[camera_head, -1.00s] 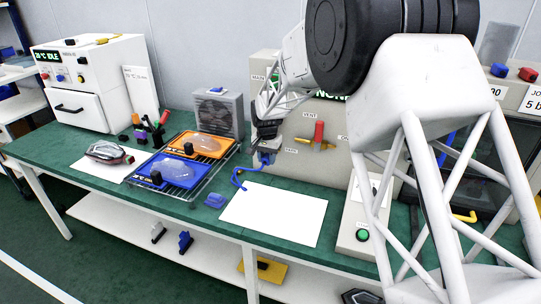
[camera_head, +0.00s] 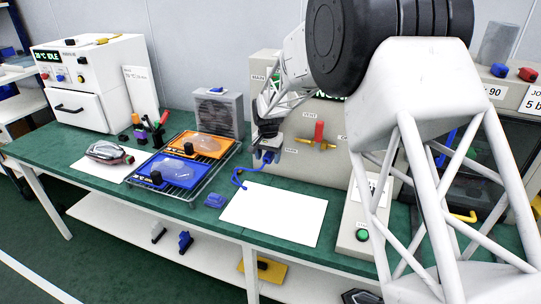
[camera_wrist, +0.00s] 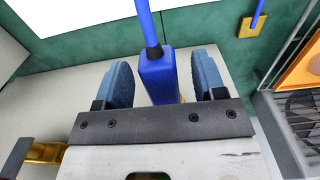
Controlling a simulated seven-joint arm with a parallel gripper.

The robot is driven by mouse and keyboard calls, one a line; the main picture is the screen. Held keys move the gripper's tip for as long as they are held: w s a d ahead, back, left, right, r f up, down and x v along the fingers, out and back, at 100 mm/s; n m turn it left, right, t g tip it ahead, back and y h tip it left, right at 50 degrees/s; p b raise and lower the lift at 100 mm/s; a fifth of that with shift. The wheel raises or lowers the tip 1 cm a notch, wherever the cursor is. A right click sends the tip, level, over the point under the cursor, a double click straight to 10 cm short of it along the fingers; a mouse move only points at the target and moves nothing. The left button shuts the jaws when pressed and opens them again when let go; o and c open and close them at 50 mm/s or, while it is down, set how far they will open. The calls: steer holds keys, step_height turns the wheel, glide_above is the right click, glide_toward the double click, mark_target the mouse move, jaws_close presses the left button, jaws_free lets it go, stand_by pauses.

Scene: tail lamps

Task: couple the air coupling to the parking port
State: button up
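The blue air coupling (camera_wrist: 158,75), with its blue hose (camera_wrist: 147,22) leading off, stands between the two blue pads of my gripper (camera_wrist: 161,82) in the wrist view. A narrow gap shows between the coupling and the pads on both sides, so the gripper is open around it. A bit of brass shows right by the coupling's lower end; the join there is mostly hidden by the gripper. In the head view my gripper (camera_head: 267,150) is at the lower left of the grey valve panel (camera_head: 303,163). The PARK label is beside it, and the parking port itself is hidden.
A red valve lever (camera_head: 319,132) stands on the panel to the right of my gripper. A white sheet (camera_head: 275,214) lies below. A wire rack with the blue lamp tray (camera_head: 176,171) and orange lamp tray (camera_head: 207,146) is at the left.

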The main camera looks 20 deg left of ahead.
steer(key=shift+r, duration=0.1)
steer(key=shift+r, duration=3.8)
